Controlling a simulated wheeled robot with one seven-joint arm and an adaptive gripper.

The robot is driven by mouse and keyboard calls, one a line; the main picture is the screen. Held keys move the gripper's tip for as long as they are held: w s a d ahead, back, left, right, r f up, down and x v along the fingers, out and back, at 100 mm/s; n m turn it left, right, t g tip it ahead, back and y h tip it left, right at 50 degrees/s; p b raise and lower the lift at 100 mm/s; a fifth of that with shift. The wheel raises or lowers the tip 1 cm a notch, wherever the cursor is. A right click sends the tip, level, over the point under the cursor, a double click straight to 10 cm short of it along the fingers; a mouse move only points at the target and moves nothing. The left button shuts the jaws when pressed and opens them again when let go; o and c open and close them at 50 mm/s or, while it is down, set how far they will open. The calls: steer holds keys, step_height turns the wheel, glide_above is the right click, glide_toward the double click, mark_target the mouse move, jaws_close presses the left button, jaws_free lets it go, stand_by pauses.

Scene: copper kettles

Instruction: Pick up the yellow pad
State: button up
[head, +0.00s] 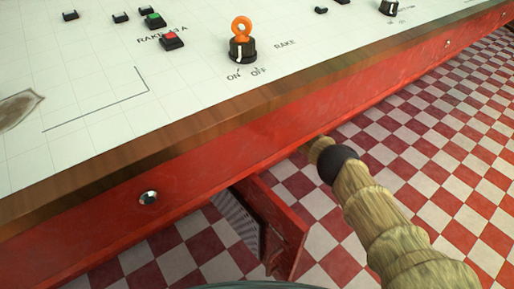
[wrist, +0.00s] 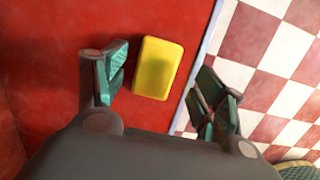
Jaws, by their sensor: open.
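The yellow pad (wrist: 158,67) is a small block with rounded edges. It lies on a red surface (wrist: 60,30) near that surface's right edge in the wrist view. My gripper (wrist: 158,95) is open, with one green-padded finger to the left of the pad and the other to its right, lower in the picture. The pad lies ahead of the space between the fingers, and neither finger visibly touches it. A soft shadow falls on the pad. The head view does not show the pad or the gripper's fingers; my arm passes there at the lower right.
The red and white checkered floor (head: 450,130) is clear at the right.

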step_height(320, 180, down, 4)
steer(key=shift+w+a+b, duration=0.1)
steer(key=shift+w+b, duration=0.05)
steer(key=shift+b, duration=0.9)
steer(key=c, duration=0.9)
